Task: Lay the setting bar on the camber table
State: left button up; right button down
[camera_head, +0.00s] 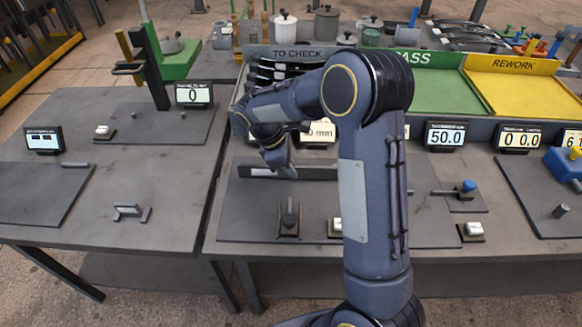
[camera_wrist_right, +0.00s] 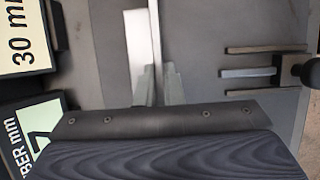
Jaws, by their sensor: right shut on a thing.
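A long dark bar (camera_head: 315,173) with a light grey patch, which looks like the setting bar, stands on edge over the dark plate of the middle bench, which looks like the camber table (camera_head: 245,218). My right gripper (camera_head: 280,168) reaches down at the bar's left part and is shut on it. In the right wrist view the bar (camera_wrist_right: 155,45) shows as a thin upright strip between the fingertips (camera_wrist_right: 160,92). I cannot tell whether its underside touches the plate. The arm hides part of the plate. My left gripper is not in view.
A small slide fixture (camera_head: 289,218) sits near the plate's front edge; it also shows in the right wrist view (camera_wrist_right: 250,75). Readout displays (camera_head: 445,134) line the plate's back. Behind are a green tray (camera_head: 440,100) and a yellow rework tray (camera_head: 520,98). A grey bracket (camera_head: 130,211) lies on the left bench.

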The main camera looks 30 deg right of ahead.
jog(key=shift+f, duration=0.15)
jog(key=c, duration=1)
grip_release()
jog(key=shift+f, duration=0.1)
jog(key=shift+r+p, duration=3.4)
jog(key=shift+r, duration=0.7)
